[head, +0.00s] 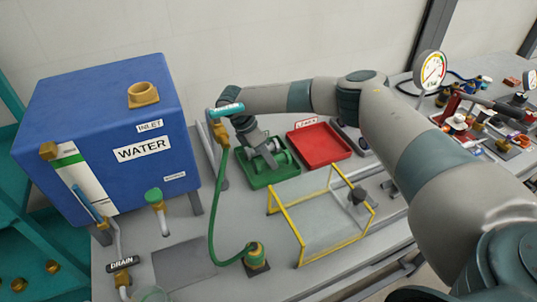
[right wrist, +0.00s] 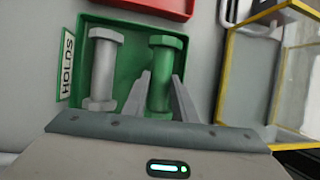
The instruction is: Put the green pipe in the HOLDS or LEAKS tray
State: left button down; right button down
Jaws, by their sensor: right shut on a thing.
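The green pipe (right wrist: 164,62), with a wide flange at its end, is in the green HOLDS tray (right wrist: 127,62). My right gripper (right wrist: 162,80) is shut on it, one finger on each side. A grey pipe (right wrist: 103,70) of similar shape lies beside it in the tray, towards the HOLDS label (right wrist: 67,62). In the head view the green tray (head: 273,183) sits behind the yellow-framed guard, with my right gripper (head: 262,152) reaching down into it. The red LEAKS tray (head: 325,150) is to its right and looks empty. My left gripper is not in view.
A blue WATER tank (head: 105,140) stands at the left. A green hose (head: 213,200) runs to a fitting (head: 257,255) on the bench. A yellow-framed clear guard (head: 335,240) stands in front of the trays. A gauge (head: 430,70) and clutter are at the right.

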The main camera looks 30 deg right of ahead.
jog(key=shift+f, duration=0.8)
jog(key=shift+f, duration=0.25)
dwell(0.5)
jog(key=c, duration=1.4)
grip_release()
jog(key=shift+o, duration=0.2)
jog(key=shift+r, duration=0.1)
jog(key=shift+w+a+r, duration=0.15)
jog(key=shift+a+r, duration=0.1)
jog(key=shift+r, duration=0.25)
jog(key=b+v, duration=0.4)
jog(key=v, duration=1.2)
